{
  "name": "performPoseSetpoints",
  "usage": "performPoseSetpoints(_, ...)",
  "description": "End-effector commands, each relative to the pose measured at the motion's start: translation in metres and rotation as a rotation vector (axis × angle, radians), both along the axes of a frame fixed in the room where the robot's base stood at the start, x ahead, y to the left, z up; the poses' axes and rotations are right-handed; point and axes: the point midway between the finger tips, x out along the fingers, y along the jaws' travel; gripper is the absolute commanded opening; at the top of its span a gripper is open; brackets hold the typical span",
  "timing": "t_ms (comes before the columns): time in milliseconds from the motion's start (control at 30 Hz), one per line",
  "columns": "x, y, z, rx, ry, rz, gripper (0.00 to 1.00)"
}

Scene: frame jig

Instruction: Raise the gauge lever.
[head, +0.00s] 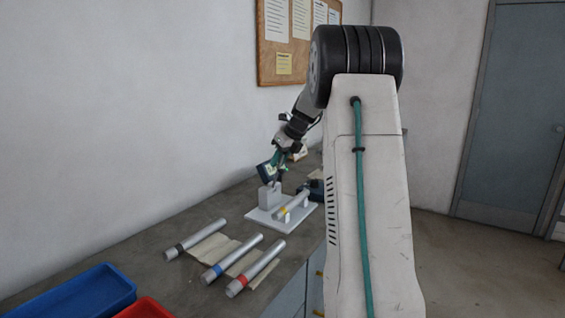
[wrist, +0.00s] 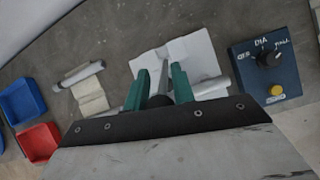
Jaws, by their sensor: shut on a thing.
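The jig is a pale plate (head: 254,214) on the bench with an upright grey block (head: 268,197). A silver tube with a yellow band (head: 293,206) lies across its right side. My gripper (head: 280,162) is over the block, with its green fingers pointing down. In the wrist view, my gripper (wrist: 159,82) is closed around a slim grey bar, which I take to be the gauge lever (wrist: 163,72), above the white plate (wrist: 200,48). The fingers hide much of the lever, so its angle is unclear. A dark boxy part (head: 265,172) shows beside the fingers.
A dark blue box with a dial (wrist: 265,66) and a yellow button stands right of the jig. Tubes with black, blue (head: 232,258) and red bands lie nearby on tan cloths. A blue tray (head: 75,297) and a red tray (head: 146,308) are at front left.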

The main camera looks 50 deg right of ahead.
Motion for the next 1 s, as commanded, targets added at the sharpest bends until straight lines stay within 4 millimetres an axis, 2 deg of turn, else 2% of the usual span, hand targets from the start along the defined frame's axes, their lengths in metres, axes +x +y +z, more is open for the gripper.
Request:
performPoseSetpoints(467, 0.003, 0.001, -0.001, 0.002, -0.001, 0.001, 0.0)
performPoseSetpoints(500, 0.003, 0.001, -0.001, 0.002, -0.001, 0.001, 0.27)
performPoseSetpoints(567, 0.003, 0.001, -0.001, 0.002, 0.0, 0.001, 0.44)
performPoseSetpoints(867, 0.002, 0.001, 0.0, 0.002, 0.0, 0.001, 0.46)
performPoseSetpoints(1000, -0.004, -0.001, 0.013, -0.001, -0.002, -0.001, 0.46)
